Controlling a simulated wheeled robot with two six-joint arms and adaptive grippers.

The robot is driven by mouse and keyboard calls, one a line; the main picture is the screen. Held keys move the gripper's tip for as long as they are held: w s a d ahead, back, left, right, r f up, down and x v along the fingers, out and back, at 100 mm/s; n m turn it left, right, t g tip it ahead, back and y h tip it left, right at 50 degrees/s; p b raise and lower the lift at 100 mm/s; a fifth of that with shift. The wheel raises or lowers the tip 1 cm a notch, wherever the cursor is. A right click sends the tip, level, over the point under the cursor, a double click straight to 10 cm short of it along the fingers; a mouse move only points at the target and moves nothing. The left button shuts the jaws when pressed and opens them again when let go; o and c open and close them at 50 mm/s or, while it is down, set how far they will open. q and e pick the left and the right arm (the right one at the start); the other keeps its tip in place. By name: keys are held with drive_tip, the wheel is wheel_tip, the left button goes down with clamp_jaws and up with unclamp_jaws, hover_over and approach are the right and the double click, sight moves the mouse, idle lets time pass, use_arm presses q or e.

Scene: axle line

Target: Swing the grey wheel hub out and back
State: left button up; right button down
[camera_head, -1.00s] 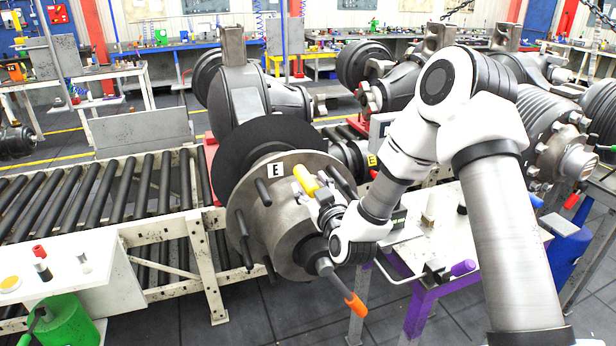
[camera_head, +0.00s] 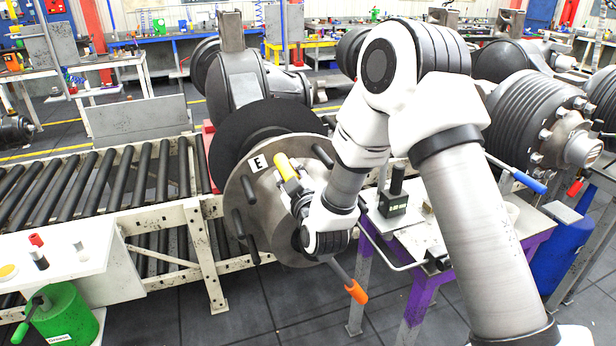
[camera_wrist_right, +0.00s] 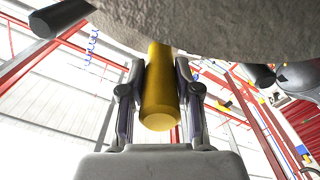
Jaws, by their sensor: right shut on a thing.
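The grey wheel hub (camera_head: 252,201) is a round flange with several dark studs and a white label "E". It stands in front of a black disc (camera_head: 232,137) on the axle, left of my right arm. A yellow handle (camera_head: 283,168) sticks out of the hub; it also shows in the right wrist view (camera_wrist_right: 161,90). My right gripper (camera_head: 292,188) is shut on the yellow handle, with a finger on each side of it in the right wrist view (camera_wrist_right: 160,98). My right forearm hides the hub's right part. My left gripper is not in view.
A roller conveyor (camera_head: 112,193) runs to the left of the hub. A bar with an orange grip (camera_head: 355,291) sticks out below my wrist. A purple-legged table (camera_head: 421,291) stands to the right. A green canister (camera_head: 66,318) is at the lower left.

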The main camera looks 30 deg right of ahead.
sight(279, 203)
drive_tip(key=a, duration=0.1)
drive_tip(key=a+f+n, duration=0.1)
drive_tip(key=a, duration=0.1)
drive_tip(key=shift+w+f+n+b, duration=0.15)
drive_tip(key=shift+w+n+b, duration=0.15)
drive_tip(key=shift+w+n, duration=0.1)
drive_tip(key=shift+a, duration=0.2)
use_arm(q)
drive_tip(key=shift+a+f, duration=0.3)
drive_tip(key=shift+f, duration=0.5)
use_arm(e)
drive_tip(key=shift+d, duration=0.2)
drive_tip(key=c, duration=1)
unclamp_jaws()
drive_tip(key=shift+d+r, duration=0.1)
drive_tip(key=shift+r, duration=0.1)
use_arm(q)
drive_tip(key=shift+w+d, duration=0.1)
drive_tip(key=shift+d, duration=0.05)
use_arm(e)
drive_tip(key=shift+o, duration=0.9)
drive_tip(key=shift+w+d+f, duration=0.1)
drive_tip(key=v, duration=0.7)
drive_tip(key=shift+s, duration=0.3)
